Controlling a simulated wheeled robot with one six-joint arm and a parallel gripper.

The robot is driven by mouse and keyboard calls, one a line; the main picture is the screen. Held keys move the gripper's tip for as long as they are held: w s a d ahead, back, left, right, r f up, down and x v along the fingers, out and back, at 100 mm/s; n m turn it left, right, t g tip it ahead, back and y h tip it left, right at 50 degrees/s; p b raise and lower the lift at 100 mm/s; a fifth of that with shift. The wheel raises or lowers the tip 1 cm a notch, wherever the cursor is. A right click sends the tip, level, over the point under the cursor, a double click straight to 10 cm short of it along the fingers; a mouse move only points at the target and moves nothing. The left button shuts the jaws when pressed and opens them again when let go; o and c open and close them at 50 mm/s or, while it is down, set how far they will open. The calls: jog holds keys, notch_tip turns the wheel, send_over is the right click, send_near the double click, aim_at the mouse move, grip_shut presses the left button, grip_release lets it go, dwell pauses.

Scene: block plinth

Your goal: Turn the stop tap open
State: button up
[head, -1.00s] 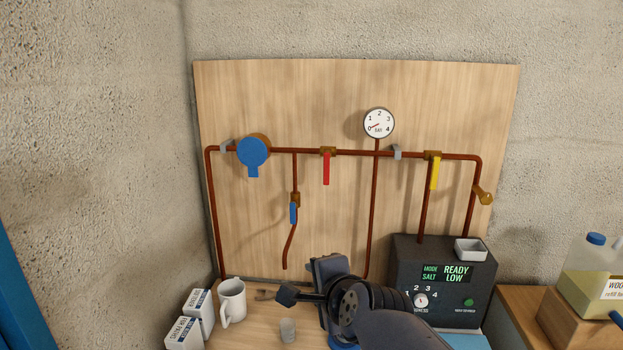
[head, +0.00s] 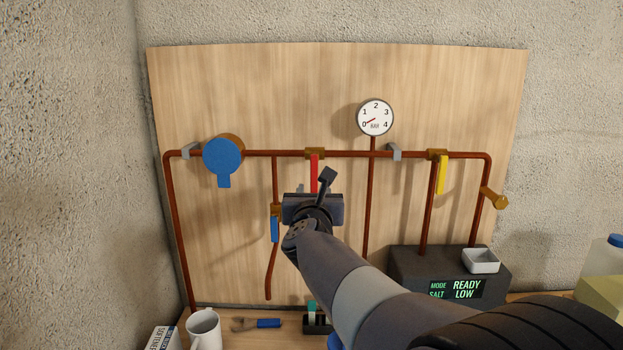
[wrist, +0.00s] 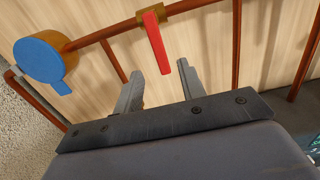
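A red lever (head: 314,168) hangs straight down from a brass valve (head: 315,153) on the horizontal copper pipe, across the pipe's run. No label shows which valve is the stop tap. My gripper (head: 322,186) is raised in front of the board and hides the lever's lower part in the head view. In the wrist view my gripper (wrist: 160,69) is open, its two fingers apart. The red lever's lower end (wrist: 163,62) appears between the fingertips, with no visible contact. The gauge (head: 375,117) needle points near 0.
A blue round fitting (head: 222,155) is left on the pipe. A small blue lever (head: 275,229) hangs on the branch just left of my gripper. A yellow lever (head: 442,174) hangs to the right. A dark unit (head: 405,262) and mug (head: 204,328) stand below.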

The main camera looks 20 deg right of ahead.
aim_at(314, 180)
jog(key=p+x, duration=0.1)
jog(key=x, duration=0.7)
jog(key=shift+w+p, duration=0.25)
jog(key=shift+p, duration=0.15)
jog(key=shift+c, duration=0.4)
grip_shut()
